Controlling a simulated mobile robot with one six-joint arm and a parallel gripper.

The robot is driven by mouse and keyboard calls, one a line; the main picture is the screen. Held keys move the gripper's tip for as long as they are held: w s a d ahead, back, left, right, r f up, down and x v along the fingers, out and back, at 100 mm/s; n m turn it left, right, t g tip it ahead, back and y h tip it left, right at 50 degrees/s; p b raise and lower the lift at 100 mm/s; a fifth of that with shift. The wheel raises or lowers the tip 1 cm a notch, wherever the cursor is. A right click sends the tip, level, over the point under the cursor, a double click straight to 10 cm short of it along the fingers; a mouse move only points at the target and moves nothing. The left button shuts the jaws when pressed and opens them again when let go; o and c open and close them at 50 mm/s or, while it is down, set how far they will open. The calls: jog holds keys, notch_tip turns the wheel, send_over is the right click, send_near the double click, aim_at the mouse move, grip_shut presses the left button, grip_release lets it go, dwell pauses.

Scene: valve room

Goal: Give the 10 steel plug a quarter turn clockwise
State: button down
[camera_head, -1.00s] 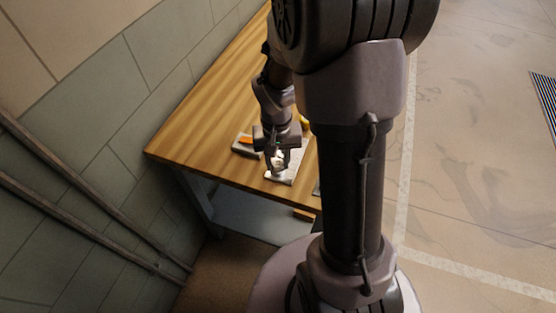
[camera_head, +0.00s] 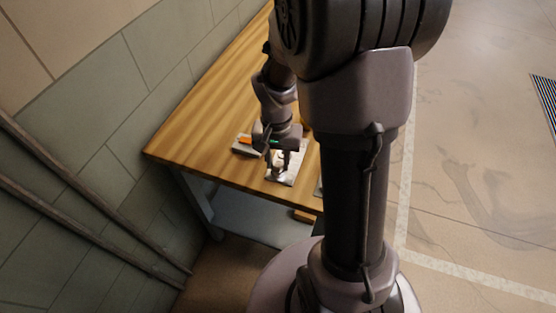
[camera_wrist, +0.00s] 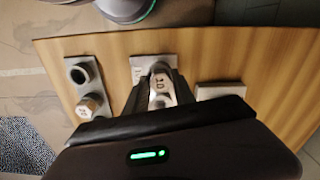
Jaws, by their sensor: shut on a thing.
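The steel plug (camera_wrist: 160,82), marked 10 on its top, stands on a light plate (camera_wrist: 140,66) in the middle of the wrist view. My gripper (camera_wrist: 159,97) is shut on it, with a dark finger on either side. The lower part of the plug is partly hidden by the fingers. In the head view my gripper (camera_head: 283,170) is low over the pale plate (camera_head: 292,158) near the bench's front edge; the plug is too small there to read.
A grey plate (camera_wrist: 75,82) at left in the wrist view has a dark round opening (camera_wrist: 80,74) and another capped plug (camera_wrist: 89,106). A pale block (camera_wrist: 220,90) lies at right. The wooden bench (camera_head: 190,138) meets the wall at left. An orange item (camera_head: 245,140) lies near my gripper.

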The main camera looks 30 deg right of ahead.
jog(key=shift+f, duration=0.15)
jog(key=shift+f+m+b, duration=0.1)
jog(key=shift+m+b, duration=0.3)
jog(key=shift+m, duration=0.2)
jog(key=shift+s+m+b, duration=0.1)
jog(key=shift+m+b, duration=0.2)
jog(key=shift+m, duration=0.6)
jog(key=shift+m+b, duration=0.5)
jog(key=shift+m, duration=1)
jog(key=shift+m+b, duration=0.85)
jog(key=shift+m, duration=0.65)
